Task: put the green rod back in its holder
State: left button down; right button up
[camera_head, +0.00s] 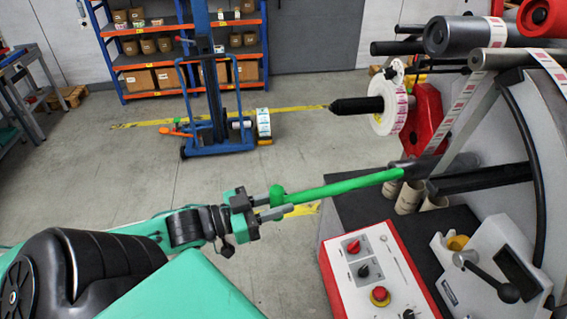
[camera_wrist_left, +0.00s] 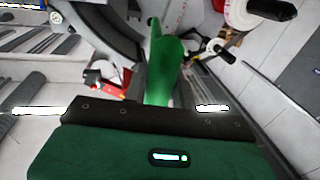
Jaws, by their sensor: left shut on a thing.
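The green rod (camera_head: 340,187) stretches to the right from my left gripper (camera_head: 268,203), slightly rising, toward the label rewinder. A green knob sits at its near end, by the fingers. My left gripper is shut on that near end. The far end of the rod meets or overlaps a dark grey cylinder (camera_head: 416,167) on the machine; I cannot tell whether it is inside it or just in front. In the left wrist view the green rod (camera_wrist_left: 164,65) points away from the wrist, and the fingers are hidden. No separate holder is clearly recognisable. My right gripper is not in view.
A red and white control box (camera_head: 375,268) with knobs stands below the rod. A black shaft (camera_head: 480,180) and several cardboard cores lie close to the rod's far end. A label roll (camera_head: 388,105) is above. A blue lift (camera_head: 215,130) stands behind on open floor.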

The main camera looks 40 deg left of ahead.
pick_arm(q)
jog(key=shift+w+d+r+m+g+h+b, duration=0.25)
jog(key=shift+w+d+r+h+b, duration=0.15)
jog(key=shift+w+d+r+b, duration=0.45)
jog(key=shift+w+d+r+m+g+h+b, duration=0.15)
jog(key=shift+w+d+r+m+h+b, duration=0.2)
jog(key=shift+w+d+r+b, duration=0.5)
jog(key=shift+w+d+r+m+g+h+b, duration=0.2)
jog(key=shift+w+d+r+h+b, duration=0.4)
jog(key=shift+d, duration=0.5)
jog(key=shift+f+b+x, duration=0.2)
jog(key=shift+b+x, duration=0.15)
jog(key=shift+x, duration=1)
jog(key=shift+y, duration=0.25)
jog(key=shift+d+p+x, duration=0.2)
jog(key=shift+p+x, duration=0.45)
jog(key=shift+x, duration=2.4)
jog(key=x, duration=0.8)
jog(key=shift+s+d+f+p, duration=0.25)
jog(key=shift+f+p, duration=0.05)
jog(key=shift+p, duration=0.15)
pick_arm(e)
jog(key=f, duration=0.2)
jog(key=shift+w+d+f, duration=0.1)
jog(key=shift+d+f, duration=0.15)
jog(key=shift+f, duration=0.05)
